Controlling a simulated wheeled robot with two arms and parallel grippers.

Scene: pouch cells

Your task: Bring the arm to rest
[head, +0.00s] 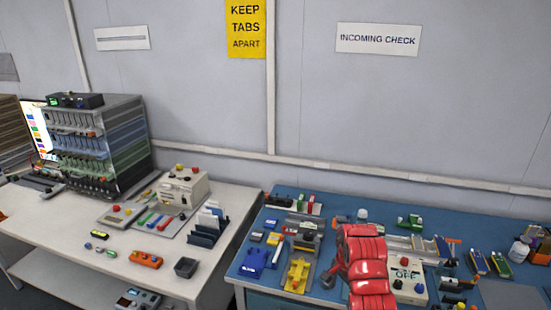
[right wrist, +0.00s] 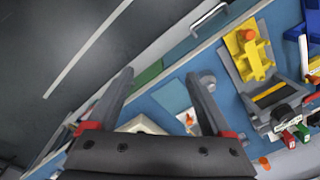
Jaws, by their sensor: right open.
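My right arm (head: 365,262) is red and reaches in from the bottom over the blue bench. My right gripper (right wrist: 159,80) is open in the right wrist view, with nothing between its two dark fingers. Below it are the bench's front edge and the dark floor. In the head view its dark tip shows at the left side of the red arm, close to the yellow fixture (head: 298,274). The arm hides part of the bench behind it. My left arm and gripper do not show.
The blue bench (head: 262,222) is crowded with small tools, a blue block (head: 254,262) and a white box marked OFF (head: 408,287). The yellow fixture also shows in the right wrist view (right wrist: 253,55). A white table (head: 215,262) with a rack (head: 100,145) stands left, across a gap.

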